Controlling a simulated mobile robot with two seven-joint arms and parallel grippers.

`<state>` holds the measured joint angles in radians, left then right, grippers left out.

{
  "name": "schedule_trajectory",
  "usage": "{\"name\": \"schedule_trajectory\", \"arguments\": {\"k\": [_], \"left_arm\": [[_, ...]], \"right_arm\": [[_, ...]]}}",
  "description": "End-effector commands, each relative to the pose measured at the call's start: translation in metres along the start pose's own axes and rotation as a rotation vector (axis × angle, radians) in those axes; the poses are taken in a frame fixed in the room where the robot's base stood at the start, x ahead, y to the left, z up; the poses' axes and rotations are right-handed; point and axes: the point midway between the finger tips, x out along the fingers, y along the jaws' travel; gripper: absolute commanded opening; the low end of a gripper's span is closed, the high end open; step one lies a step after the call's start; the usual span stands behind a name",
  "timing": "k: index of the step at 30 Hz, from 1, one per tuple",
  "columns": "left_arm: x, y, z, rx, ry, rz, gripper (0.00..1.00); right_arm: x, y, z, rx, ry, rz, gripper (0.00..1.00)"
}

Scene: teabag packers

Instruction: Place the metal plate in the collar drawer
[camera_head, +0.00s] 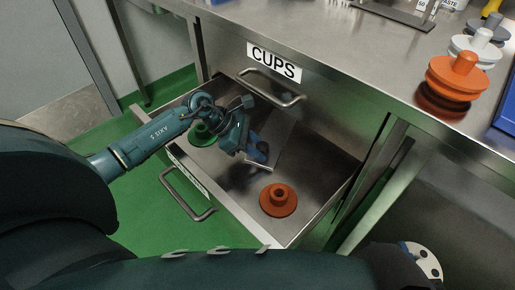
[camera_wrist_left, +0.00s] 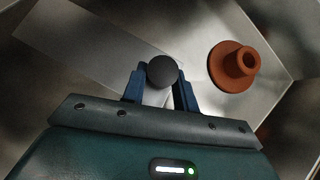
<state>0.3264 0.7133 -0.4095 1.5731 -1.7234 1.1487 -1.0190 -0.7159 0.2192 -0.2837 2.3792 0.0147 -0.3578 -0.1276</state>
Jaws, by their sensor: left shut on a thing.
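The collar drawer (camera_head: 313,200) is pulled open below the shut CUPS drawer; its own front label is too oblique to read. My left gripper (camera_head: 258,158) is inside the drawer space, between a green collar (camera_head: 202,134) and an orange collar (camera_head: 278,200). It is shut on the grey metal plate (camera_head: 272,128), which also shows in the left wrist view (camera_wrist_left: 90,42). A black round knob (camera_wrist_left: 162,71) sits between the blue fingertips (camera_wrist_left: 160,84). I cannot tell whether the plate touches the drawer floor. My right gripper is not in view.
The CUPS drawer handle (camera_head: 270,88) juts out above the open drawer. On the steel worktop (camera_head: 365,65) stand orange, white and grey stacked pieces (camera_head: 457,77) and a blue bin edge (camera_head: 504,108) at the right. The open drawer's handle (camera_head: 188,198) faces the front left.

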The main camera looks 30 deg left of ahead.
Motion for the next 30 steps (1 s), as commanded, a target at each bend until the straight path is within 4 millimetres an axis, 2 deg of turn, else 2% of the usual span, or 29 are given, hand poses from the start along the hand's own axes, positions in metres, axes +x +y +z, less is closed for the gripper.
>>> {"name": "schedule_trajectory", "arguments": {"k": [8,9,16,26,30], "left_arm": [[0.002,0.0,-0.001,0.002,-0.001,0.001,0.0],[0.002,0.0,-0.001,0.0,0.0,0.0,0.31],[0.001,0.0,-0.001,0.0,0.0,0.0,0.5],[-0.002,-0.001,0.003,0.0,0.0,0.0,0.51],[-0.021,0.0,0.001,0.001,0.003,0.003,0.51]], "right_arm": [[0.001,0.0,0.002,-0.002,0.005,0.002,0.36],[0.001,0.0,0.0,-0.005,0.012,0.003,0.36],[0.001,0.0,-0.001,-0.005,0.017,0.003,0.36],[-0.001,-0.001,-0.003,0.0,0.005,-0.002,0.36],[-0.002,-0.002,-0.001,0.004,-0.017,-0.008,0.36]]}}
